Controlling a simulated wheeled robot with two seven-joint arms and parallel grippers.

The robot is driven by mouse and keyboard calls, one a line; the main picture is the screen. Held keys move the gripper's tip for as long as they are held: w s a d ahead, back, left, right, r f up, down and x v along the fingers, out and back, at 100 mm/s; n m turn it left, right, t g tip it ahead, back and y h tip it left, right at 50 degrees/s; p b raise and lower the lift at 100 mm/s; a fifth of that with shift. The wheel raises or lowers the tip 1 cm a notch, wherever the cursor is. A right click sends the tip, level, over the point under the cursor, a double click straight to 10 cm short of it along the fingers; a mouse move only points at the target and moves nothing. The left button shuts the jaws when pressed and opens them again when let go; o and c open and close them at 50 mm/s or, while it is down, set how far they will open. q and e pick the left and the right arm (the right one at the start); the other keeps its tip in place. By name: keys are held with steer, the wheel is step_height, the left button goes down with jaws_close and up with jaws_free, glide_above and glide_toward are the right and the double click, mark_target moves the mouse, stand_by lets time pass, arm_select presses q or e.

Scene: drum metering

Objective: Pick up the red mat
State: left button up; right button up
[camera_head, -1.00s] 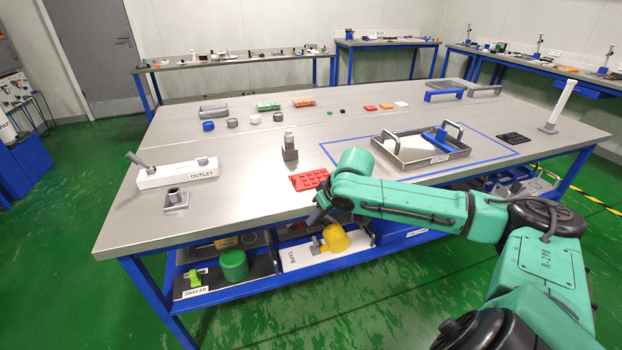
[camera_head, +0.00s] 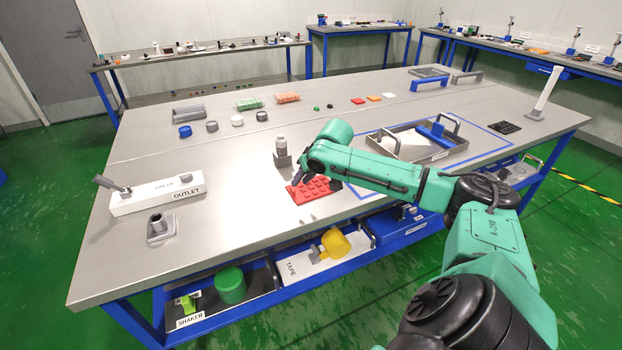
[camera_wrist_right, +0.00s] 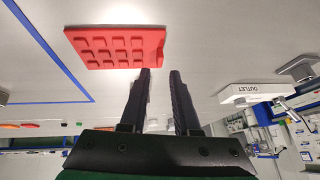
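The red mat (camera_head: 314,189), with rows of square raised pads or pockets, lies flat on the steel table near its front edge. It also shows in the right wrist view (camera_wrist_right: 117,47), just beyond the fingertips. My right gripper (camera_head: 300,180) is at the mat's left part in the head view, partly hidden by my own wrist. In the wrist view the right gripper's two dark fingers (camera_wrist_right: 160,74) are apart with nothing between them. Whether they touch the mat cannot be told. My left gripper is not in view.
A grey bottle in a holder (camera_head: 281,152) stands close behind the mat. A metal tray (camera_head: 397,149) with a blue handle lies to the right, inside a blue outline. The white OUTLET block (camera_head: 157,194) is at left. A lower shelf holds a green cylinder (camera_head: 230,285) and a yellow item (camera_head: 335,243).

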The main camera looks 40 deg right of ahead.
mark_target(293, 189)
steer(key=x, duration=0.6)
steer(key=shift+w+f+p, duration=0.2)
steer(key=shift+w+p, duration=0.2)
steer(key=shift+w+f, duration=0.1)
steer(key=shift+f, duration=0.1)
steer(key=shift+r, duration=0.1)
jaws_close()
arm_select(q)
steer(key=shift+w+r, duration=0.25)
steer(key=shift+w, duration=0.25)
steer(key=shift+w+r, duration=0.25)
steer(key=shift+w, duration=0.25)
arm_select(e)
steer(key=shift+r, duration=0.1)
